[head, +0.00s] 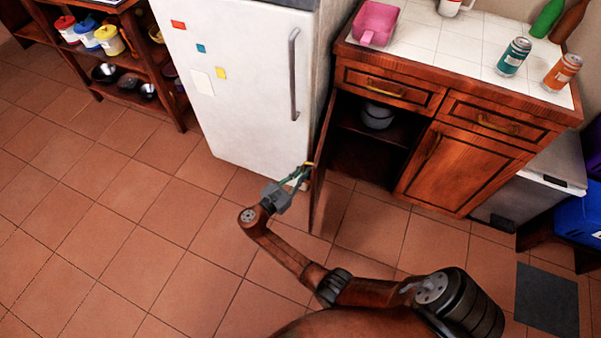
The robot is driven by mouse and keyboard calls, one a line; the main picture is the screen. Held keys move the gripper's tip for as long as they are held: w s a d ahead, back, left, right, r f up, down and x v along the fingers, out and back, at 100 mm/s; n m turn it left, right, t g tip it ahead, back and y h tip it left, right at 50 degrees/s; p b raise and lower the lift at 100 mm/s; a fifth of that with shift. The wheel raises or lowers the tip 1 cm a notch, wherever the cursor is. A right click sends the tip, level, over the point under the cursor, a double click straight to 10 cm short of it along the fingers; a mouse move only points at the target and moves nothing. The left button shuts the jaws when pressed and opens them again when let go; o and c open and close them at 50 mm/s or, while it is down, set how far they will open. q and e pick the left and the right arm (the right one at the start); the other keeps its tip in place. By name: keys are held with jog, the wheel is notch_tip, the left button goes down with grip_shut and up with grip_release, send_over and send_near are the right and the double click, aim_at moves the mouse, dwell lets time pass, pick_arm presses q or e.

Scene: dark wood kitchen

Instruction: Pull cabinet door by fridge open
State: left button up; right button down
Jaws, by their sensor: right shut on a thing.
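The cabinet door (320,172) beside the white fridge (230,75) stands wide open, seen almost edge-on. It swings out from the left side of the lower cabinet, next to the fridge's right side. The dark cabinet interior (362,155) shows, with a grey pot (377,116) on its shelf. My right gripper (302,176) is at the door's outer face, shut on the brass door handle (309,165). The fingers partly hide the handle. My left gripper is not in view.
The neighbouring cabinet door (455,168) and both drawers are shut. The tiled counter holds a pink container (374,22), a teal can (513,57) and an orange can (562,72). A shelf (150,60) stands left of the fridge. The tiled floor (110,230) at left is clear.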

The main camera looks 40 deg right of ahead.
jog(key=shift+w+d, duration=0.1)
jog(key=c, duration=2.2)
grip_release()
jog(key=shift+o, duration=0.6)
jog(key=s+a, duration=0.2)
jog(key=a, duration=1)
